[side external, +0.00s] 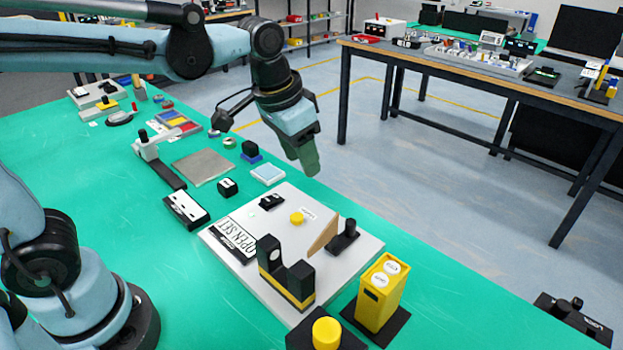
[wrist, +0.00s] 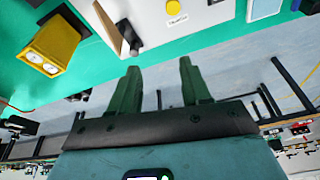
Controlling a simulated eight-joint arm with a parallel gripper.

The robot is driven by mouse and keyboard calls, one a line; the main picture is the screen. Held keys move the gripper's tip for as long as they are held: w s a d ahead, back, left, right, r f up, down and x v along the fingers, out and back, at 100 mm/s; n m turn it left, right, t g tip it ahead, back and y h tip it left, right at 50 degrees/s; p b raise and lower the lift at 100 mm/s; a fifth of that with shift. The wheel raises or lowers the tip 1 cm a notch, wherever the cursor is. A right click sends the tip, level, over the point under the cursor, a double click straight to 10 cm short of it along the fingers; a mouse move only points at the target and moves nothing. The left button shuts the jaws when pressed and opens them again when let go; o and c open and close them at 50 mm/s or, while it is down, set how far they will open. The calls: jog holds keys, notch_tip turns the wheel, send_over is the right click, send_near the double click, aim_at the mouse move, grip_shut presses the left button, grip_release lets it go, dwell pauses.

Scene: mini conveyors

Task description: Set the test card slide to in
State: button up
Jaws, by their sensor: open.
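A tan card (side external: 324,236) stands upright on the white board (side external: 215,240), beside a small black slide with a knob (side external: 345,237); I take these as the test card slide. The card (wrist: 105,18) and black slide (wrist: 130,38) also show at the top of the wrist view. A black and yellow forked block (side external: 287,270) stands to the card's left in the side view, with the card outside its gap.
A yellow knob (side external: 297,218) and a small black switch (side external: 271,201) sit on the board. A yellow box with two white buttons (side external: 382,290) and a yellow push button (side external: 326,333) stand near its front right. Small items cover the green table (side external: 120,185) farther left.

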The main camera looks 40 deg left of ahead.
aim_at(350, 221)
jog(key=w+d+f+m+g, duration=0.2)
jog(key=w+d+g, duration=0.1)
jog(key=w+d, duration=0.35)
jog(key=shift+y, duration=0.3)
jog(key=f, duration=0.8)
jog(key=s+f, duration=0.1)
jog(key=f, duration=0.3)
jog(key=shift+d+f, duration=0.2)
jog(key=shift+d, duration=0.2)
grip_shut()
